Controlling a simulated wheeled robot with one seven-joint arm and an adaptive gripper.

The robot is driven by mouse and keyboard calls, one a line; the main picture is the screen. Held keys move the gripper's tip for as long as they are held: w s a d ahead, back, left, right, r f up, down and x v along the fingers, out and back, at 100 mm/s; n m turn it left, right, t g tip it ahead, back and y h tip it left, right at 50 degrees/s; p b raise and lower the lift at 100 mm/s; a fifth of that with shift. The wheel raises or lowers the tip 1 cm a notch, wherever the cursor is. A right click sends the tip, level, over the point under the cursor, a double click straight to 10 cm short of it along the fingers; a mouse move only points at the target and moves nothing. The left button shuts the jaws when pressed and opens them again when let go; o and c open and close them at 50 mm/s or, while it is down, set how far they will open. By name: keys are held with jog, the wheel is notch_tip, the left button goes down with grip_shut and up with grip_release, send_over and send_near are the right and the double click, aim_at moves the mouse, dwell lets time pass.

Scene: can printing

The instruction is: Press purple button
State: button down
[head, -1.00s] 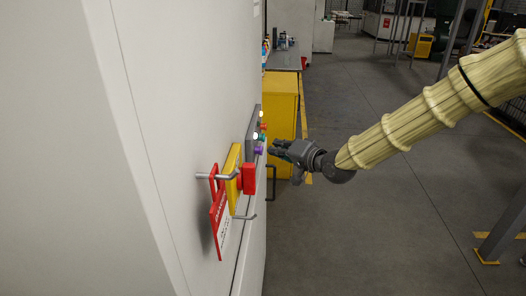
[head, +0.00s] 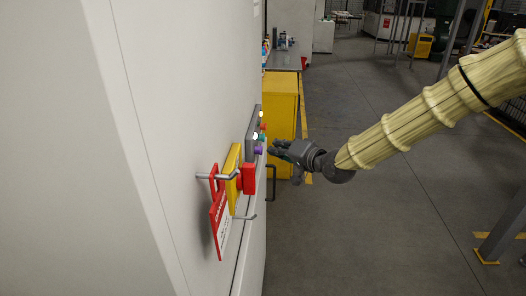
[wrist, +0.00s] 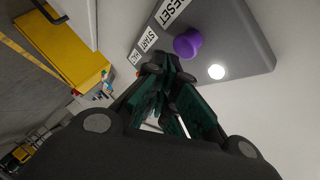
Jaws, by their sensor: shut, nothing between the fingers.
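The purple button (head: 258,151) sticks out from a grey control panel (head: 252,140) on the side of a white machine. In the wrist view the purple button (wrist: 187,44) sits below the RESET label, with a lit white lamp (wrist: 216,72) beside it. My gripper (head: 274,149) is shut and empty, just to the right of the purple button in the head view, with a small gap apparent. In the wrist view its fingertips (wrist: 166,64) are close below and left of the button. I cannot tell whether they touch it.
Green and red buttons (head: 263,132) sit farther along the panel. Nearer are a yellow-and-red switch (head: 240,178), a metal bar and a hanging red-and-white tag (head: 220,226). A yellow cabinet (head: 281,105) stands beyond the machine.

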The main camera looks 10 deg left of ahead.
jog(key=shift+a, duration=0.15)
jog(key=shift+a, duration=0.3)
jog(key=shift+a, duration=0.85)
dwell(1.5)
jog(key=shift+d, duration=1.3)
jog(key=shift+d+p, duration=0.3)
jog(key=shift+d, duration=2.2)
